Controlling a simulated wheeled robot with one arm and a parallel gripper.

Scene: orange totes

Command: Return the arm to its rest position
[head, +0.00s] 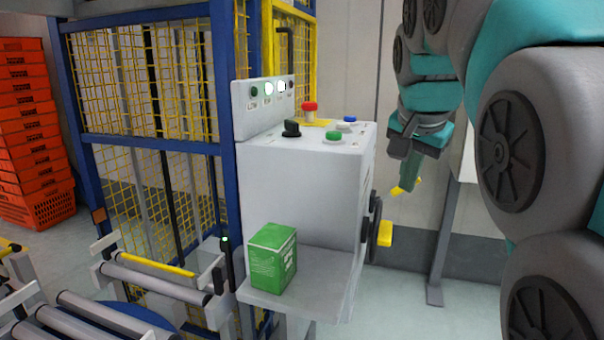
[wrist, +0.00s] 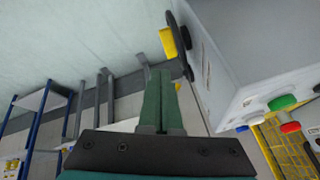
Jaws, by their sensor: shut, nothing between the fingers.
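My gripper (head: 405,185) hangs pointing down at the right of the control box, with its fingers together and nothing between them. In the wrist view my gripper (wrist: 160,78) shows its green fingers pressed side by side. My teal and grey arm fills the right of the head view. A yellow tip shows beside the fingertips in the head view; I cannot tell what it belongs to. In the wrist view the fingertips appear close to a black handwheel with a yellow handle (wrist: 168,43); I see no clear contact.
The grey control box (head: 305,185) has red, green, blue and black controls on top. The handwheel's yellow handle (head: 386,233) sticks out from its right side. A green carton (head: 273,258) stands on its shelf. Orange totes (head: 35,130), a yellow mesh cage (head: 185,80) and rollers (head: 155,282) are left.

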